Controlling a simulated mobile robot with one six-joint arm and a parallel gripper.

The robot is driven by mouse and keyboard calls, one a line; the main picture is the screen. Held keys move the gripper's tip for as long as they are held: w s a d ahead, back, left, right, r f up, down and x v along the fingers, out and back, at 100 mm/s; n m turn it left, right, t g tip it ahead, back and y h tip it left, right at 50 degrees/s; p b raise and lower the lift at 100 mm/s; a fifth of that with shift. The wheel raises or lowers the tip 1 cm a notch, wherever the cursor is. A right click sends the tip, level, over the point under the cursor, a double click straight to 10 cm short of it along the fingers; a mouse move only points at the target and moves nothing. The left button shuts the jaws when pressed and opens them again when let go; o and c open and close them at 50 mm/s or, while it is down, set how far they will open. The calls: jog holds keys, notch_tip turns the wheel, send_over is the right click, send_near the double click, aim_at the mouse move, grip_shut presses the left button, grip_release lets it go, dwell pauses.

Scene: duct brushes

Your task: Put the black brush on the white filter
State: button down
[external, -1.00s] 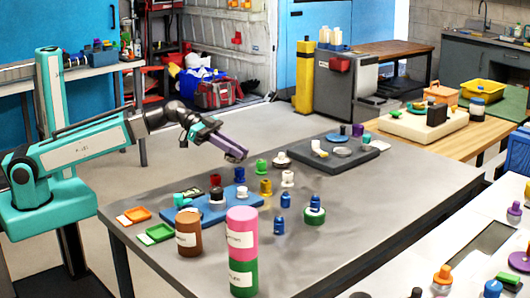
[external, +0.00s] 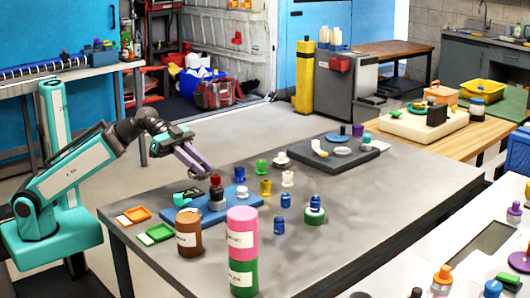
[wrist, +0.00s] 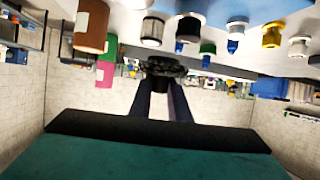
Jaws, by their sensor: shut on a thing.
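My gripper (external: 207,173) is tilted down over the near-left part of the grey table. It is shut on the black brush (wrist: 165,67), whose wide dark head shows beyond the fingertips in the wrist view. In the external view the brush is hard to separate from a red and dark piece (external: 216,181) just below the fingertips. The white filter (external: 217,205) appears to be the white round piece with a dark upper part on the blue board. It also shows in the wrist view (wrist: 152,32), where the scene is upside down. The gripper is close above it.
The blue board (external: 207,218) also bears a blue brush (external: 241,193). A brown canister (external: 188,233) and a pink and green canister (external: 242,250) stand nearby in front. Several small coloured pieces stand to the right. A dark grey tray (external: 350,160) lies farther back.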

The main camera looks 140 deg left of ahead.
jog(key=w+d+f+m+h+b, duration=0.1)
jog(key=w+d+b, duration=0.1)
jog(key=d+b, duration=0.3)
jog(key=shift+d, duration=1.4)
jog(key=shift+w+a+p, duration=0.1)
jog(key=shift+w+p, duration=0.15)
jog(key=shift+p, duration=0.1)
jog(key=w+a+p, duration=0.4)
jog(key=w+p, duration=0.2)
jog(key=w, duration=0.1)
jog(key=shift+f+p, duration=0.2)
jog(key=shift+p, duration=0.1)
jog(key=shift+w+p, duration=0.3)
jog(key=shift+p, duration=0.8)
jog(key=w+p, duration=0.1)
jog(key=p, duration=0.6)
jog(key=shift+a+t+h, duration=0.3)
jog(key=shift+a, duration=0.05)
jog(key=p, duration=0.9)
jog(key=shift+w+a+f, duration=0.15)
jog(key=shift+w, duration=0.05)
